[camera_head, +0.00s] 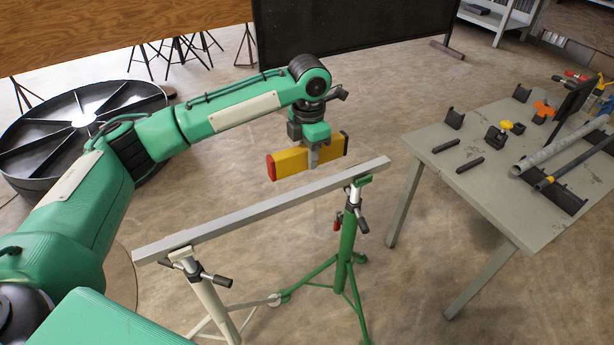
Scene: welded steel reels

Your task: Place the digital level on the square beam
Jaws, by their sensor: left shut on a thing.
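The square beam is a long grey bar lying across two stands, a green one (347,240) at the right and a pale one (207,300) at the left. My right gripper does not show.
A grey work table (480,190) at the right holds black brackets, clamps and pipes (560,145). A large dark steel reel (80,125) lies on the floor at the left. A black panel (350,30) stands behind. The floor between beam and table is clear.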

